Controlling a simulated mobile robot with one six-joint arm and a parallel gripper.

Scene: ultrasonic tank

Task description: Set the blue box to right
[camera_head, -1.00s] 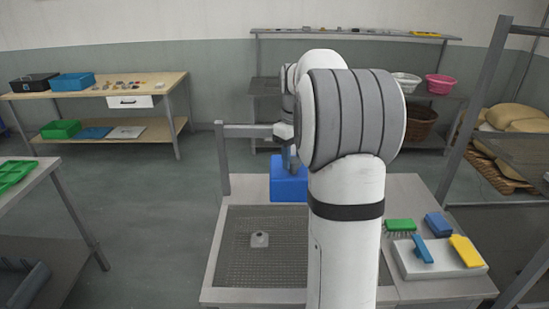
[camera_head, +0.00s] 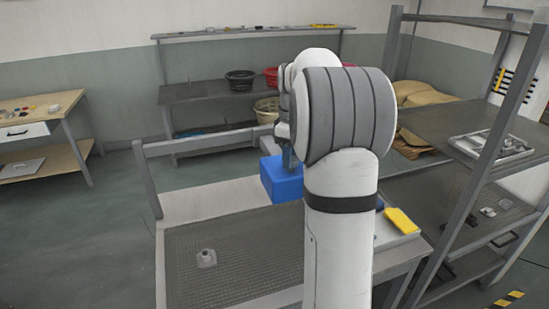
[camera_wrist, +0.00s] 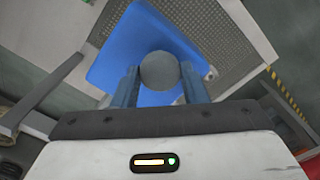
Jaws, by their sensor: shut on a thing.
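The blue box (camera_head: 280,184) is at the middle of the head view, beside my white arm, which hides its right side. My gripper (camera_head: 290,155) points down onto it from above. In the wrist view the blue box (camera_wrist: 138,40) fills the upper middle. My gripper (camera_wrist: 160,92) has its two blue-grey fingers on either side of a round grey knob on the box and is shut on it. The box appears level over the bench (camera_head: 215,200); whether it touches the surface cannot be told.
The bench's mesh area (camera_head: 235,255) holds a small grey fitting (camera_head: 206,258). A yellow brush (camera_head: 401,220) lies on a white tray (camera_head: 388,234), partly behind my arm. A metal rack (camera_head: 470,200) with shelves stands close on the right. Floor is open on the left.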

